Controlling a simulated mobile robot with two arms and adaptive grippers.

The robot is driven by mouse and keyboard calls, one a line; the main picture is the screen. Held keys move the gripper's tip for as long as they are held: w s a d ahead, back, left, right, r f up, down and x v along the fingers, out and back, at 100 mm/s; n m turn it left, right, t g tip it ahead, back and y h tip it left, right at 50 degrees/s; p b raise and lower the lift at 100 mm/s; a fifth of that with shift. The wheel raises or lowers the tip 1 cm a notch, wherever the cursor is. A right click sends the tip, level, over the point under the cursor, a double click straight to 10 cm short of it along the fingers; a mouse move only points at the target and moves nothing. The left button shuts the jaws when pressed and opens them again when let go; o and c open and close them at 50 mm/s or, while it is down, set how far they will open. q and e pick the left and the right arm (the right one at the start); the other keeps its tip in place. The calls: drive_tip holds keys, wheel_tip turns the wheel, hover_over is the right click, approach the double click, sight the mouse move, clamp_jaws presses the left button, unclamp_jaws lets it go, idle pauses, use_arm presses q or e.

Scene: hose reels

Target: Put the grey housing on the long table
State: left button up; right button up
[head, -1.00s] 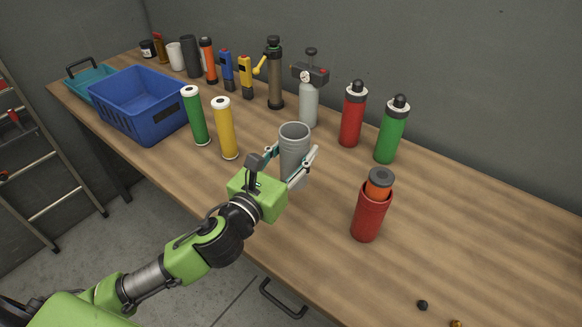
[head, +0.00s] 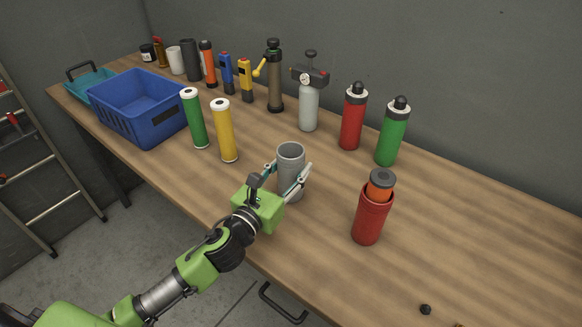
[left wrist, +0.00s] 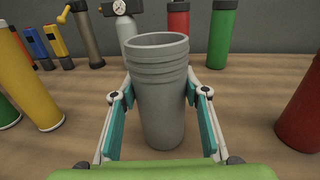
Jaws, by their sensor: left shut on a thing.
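The grey housing (head: 290,170) is an open-topped grey cylinder with ridges near its rim. It is upright over the long table (head: 330,245), near the front edge. My left gripper (head: 282,182) has its fingers on either side of it and is shut on it. In the left wrist view the housing (left wrist: 160,95) stands between the two teal-padded fingers (left wrist: 160,112). Its base appears at the tabletop, but I cannot tell for sure whether it touches. My right gripper is in neither view.
A red housing (head: 369,220) with an orange insert stands to the right. Green (head: 195,120) and yellow (head: 224,133) cylinders stand to the left, beside a blue crate (head: 135,118). A pump with a gauge (head: 309,105) and red and green bottles stand behind. The front right tabletop is mostly clear.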

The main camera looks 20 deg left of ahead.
use_arm(q)
drive_tip(key=o, duration=1.2)
drive_tip(key=shift+o, duration=0.2)
drive_tip(key=shift+r, duration=0.2)
drive_tip(key=b+v, duration=0.1)
drive_tip(key=v, duration=0.4)
drive_tip(key=b+v, duration=0.1)
drive_tip(key=v, duration=0.4)
drive_tip(key=shift+s+f, duration=0.25)
drive_tip(key=shift+s+a+r, duration=0.15)
drive_tip(key=shift+s+a, duration=0.05)
drive_tip(key=shift+s, duration=0.5)
